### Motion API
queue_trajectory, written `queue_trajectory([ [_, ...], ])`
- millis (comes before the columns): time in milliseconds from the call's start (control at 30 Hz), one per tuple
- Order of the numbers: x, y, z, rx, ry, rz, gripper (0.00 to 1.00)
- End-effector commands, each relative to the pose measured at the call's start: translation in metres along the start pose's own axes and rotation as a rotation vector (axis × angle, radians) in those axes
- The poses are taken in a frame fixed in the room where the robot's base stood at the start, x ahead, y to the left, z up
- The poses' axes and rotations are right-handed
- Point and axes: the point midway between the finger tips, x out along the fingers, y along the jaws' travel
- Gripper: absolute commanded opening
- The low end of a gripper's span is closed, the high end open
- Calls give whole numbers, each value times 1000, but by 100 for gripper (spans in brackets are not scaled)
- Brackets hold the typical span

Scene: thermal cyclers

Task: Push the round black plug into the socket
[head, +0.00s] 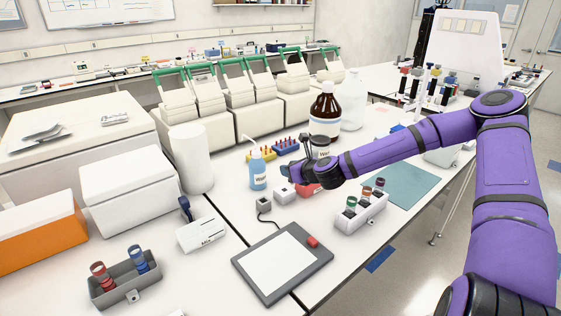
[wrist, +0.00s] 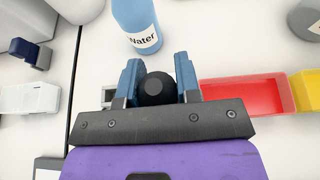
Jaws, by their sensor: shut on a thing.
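The round black plug (wrist: 157,89) sits between the two blue fingers of my gripper (wrist: 157,66) in the wrist view, and the fingers are shut on it. In the head view my gripper (head: 289,171) hangs over the bench behind a small white block (head: 284,191); the plug is hard to make out there. A second small block (head: 263,204), grey-white with a dark cable, stands to the left of it. I cannot tell which block holds the socket. Part of a grey-white block (wrist: 109,95) shows left of the fingers in the wrist view, partly hidden by my gripper.
A blue water bottle (head: 257,170) stands close to my gripper; it also shows in the wrist view (wrist: 136,22). A red bin (wrist: 243,97) lies right of the fingers. A grey tablet (head: 282,263) and a white tube rack (head: 361,212) stand nearer the front edge.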

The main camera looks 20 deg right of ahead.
Motion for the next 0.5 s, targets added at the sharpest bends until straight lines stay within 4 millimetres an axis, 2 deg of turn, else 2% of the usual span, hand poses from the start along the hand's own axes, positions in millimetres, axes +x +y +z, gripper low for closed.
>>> queue_trajectory([
  [200,15,11,19,-96,-1,225,21],
  [500,19,18,27,-174,0,423,21],
])
